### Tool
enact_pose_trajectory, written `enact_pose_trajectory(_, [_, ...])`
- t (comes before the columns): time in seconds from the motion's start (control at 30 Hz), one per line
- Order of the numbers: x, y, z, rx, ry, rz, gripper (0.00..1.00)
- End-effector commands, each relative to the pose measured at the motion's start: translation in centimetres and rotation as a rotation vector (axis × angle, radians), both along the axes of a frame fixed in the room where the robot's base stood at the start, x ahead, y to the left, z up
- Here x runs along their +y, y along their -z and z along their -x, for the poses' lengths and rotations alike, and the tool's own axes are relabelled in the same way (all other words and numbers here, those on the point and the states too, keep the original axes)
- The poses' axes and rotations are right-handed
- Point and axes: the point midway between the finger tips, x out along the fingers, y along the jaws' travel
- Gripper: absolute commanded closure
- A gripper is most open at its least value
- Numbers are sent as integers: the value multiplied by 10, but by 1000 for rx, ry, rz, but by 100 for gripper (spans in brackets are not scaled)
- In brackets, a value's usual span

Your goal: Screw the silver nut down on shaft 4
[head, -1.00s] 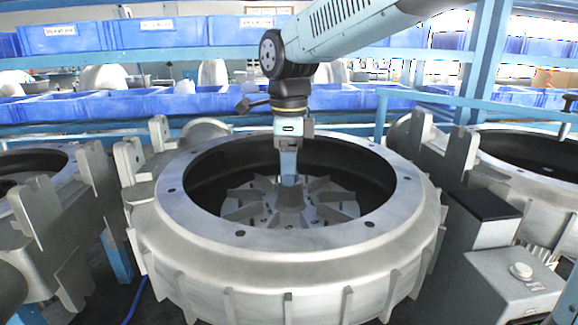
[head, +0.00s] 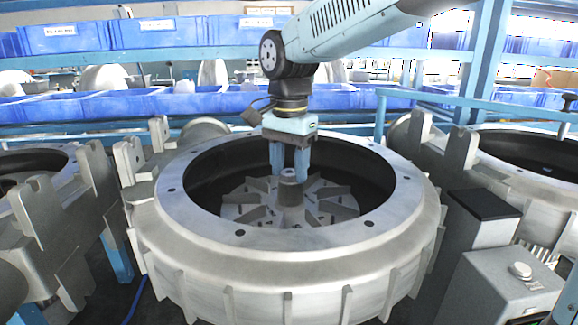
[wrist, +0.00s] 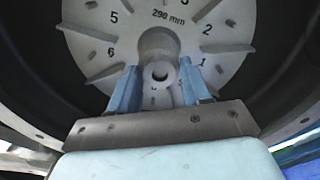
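A grey hub (head: 290,190) rises from the middle of the bladed impeller (head: 330,205) inside the round metal housing (head: 290,252). A small silver ring-like piece (head: 289,173) tops the hub; I cannot clearly tell whether it is the nut. My gripper (head: 289,178) points down with two blue fingers apart and nothing visible gripped. In the wrist view its fingertips (wrist: 160,78) lie either side of the hub end; contact is not clear. No number 4 is readable.
The housing's rim (head: 375,205) surrounds the impeller and my gripper's fingers. Similar housings stand at left (head: 40,160) and right (head: 540,150). A grey box with a button (head: 520,270) stands at front right. Blue bins (head: 160,103) fill the shelves behind.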

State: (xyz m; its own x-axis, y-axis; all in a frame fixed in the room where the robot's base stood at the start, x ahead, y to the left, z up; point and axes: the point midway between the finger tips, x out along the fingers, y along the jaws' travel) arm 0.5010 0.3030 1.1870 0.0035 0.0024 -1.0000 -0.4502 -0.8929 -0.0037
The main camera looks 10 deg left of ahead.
Motion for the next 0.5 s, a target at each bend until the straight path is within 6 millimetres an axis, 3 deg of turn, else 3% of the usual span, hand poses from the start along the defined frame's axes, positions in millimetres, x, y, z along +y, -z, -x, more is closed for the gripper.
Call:
enact_pose_trajectory(0.03, [-3, 7, -1, 8, -46, 8, 52])
enact_pose_trajectory(0.5, [-2, 7, -1, 10, -520, 8, 52])
